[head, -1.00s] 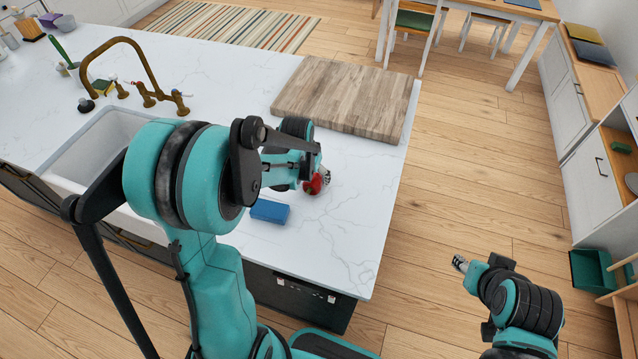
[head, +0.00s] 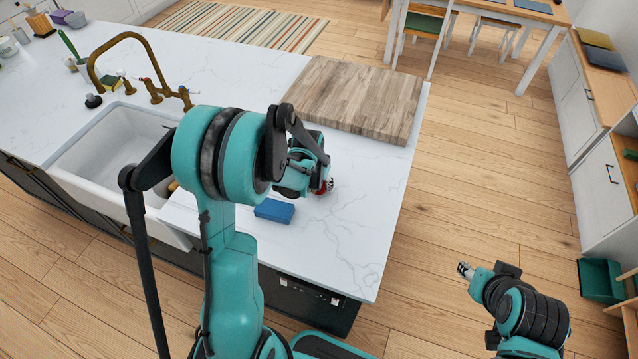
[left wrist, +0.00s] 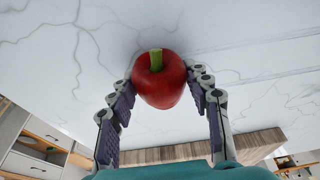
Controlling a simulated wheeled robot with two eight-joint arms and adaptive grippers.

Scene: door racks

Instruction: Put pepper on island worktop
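The red pepper (left wrist: 160,82) with a short green stem sits between the fingertips of my left gripper (left wrist: 161,84) in the left wrist view. Both fingers lean in against its sides, so the gripper looks shut on it. In the head view only a small red part of the pepper (head: 323,190) shows beyond my left wrist. It is over the white marbled island worktop (head: 345,215), very close to the surface; whether it touches is hard to tell. My right gripper (head: 464,270) is away from the island, over the floor; its finger opening is too small to read.
A blue block (head: 274,210) lies on the worktop just left of the pepper. A wooden board (head: 357,100) lies behind. A white sink (head: 115,150) with a brass tap (head: 125,40) is at the left. The worktop's front right area is clear.

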